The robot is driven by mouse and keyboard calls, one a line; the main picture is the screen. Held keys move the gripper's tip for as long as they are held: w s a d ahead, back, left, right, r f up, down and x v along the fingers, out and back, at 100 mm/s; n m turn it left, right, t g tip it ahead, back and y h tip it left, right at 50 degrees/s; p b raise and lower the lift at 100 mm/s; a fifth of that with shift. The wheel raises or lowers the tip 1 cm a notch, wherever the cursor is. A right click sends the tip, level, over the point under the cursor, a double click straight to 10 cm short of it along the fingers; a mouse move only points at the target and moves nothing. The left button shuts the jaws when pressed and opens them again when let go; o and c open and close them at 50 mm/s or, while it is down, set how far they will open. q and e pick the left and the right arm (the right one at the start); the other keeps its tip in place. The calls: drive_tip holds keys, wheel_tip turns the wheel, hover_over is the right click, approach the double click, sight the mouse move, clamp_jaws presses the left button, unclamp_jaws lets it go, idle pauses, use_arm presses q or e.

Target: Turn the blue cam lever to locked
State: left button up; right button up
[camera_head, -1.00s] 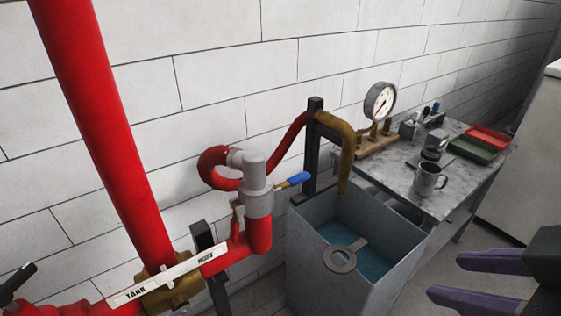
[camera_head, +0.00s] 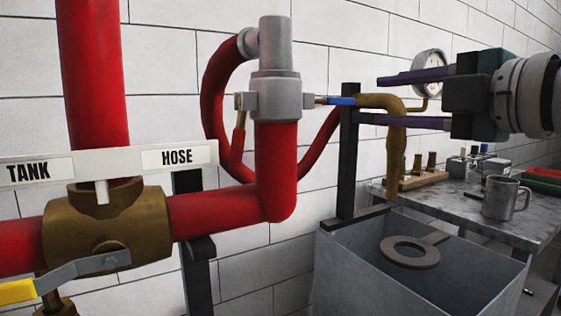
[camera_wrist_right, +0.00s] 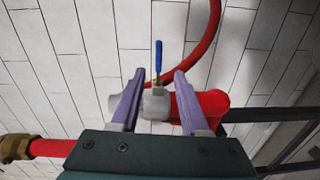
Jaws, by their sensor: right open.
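The blue cam lever (camera_head: 342,100) sticks out sideways to the right from the grey hose coupling (camera_head: 276,98) on top of the red pipe. In the right wrist view the blue lever (camera_wrist_right: 158,58) points away from the coupling (camera_wrist_right: 156,104). My right gripper (camera_head: 369,98) is open and empty. Its purple fingers lie one above and one below the lever's level, near its outer end. In the right wrist view the gripper (camera_wrist_right: 158,74) has a finger on each side of the lever line, apart from it. My left gripper is not in view.
A brass valve (camera_head: 108,235) with a TANK/HOSE sign (camera_head: 105,164) stands at left. A black post (camera_head: 347,160) and a brown bent pipe (camera_head: 396,150) are close to my right gripper. A grey tank (camera_head: 340,262) is below; a table (camera_head: 520,228) with a mug (camera_head: 503,198) stands right.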

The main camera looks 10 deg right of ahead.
sight(345, 101)
drive_tip(key=shift+n, duration=0.4)
drive_tip(key=x, duration=1)
drive_tip(key=shift+w, duration=0.3)
clamp_jaws()
idle(0.8)
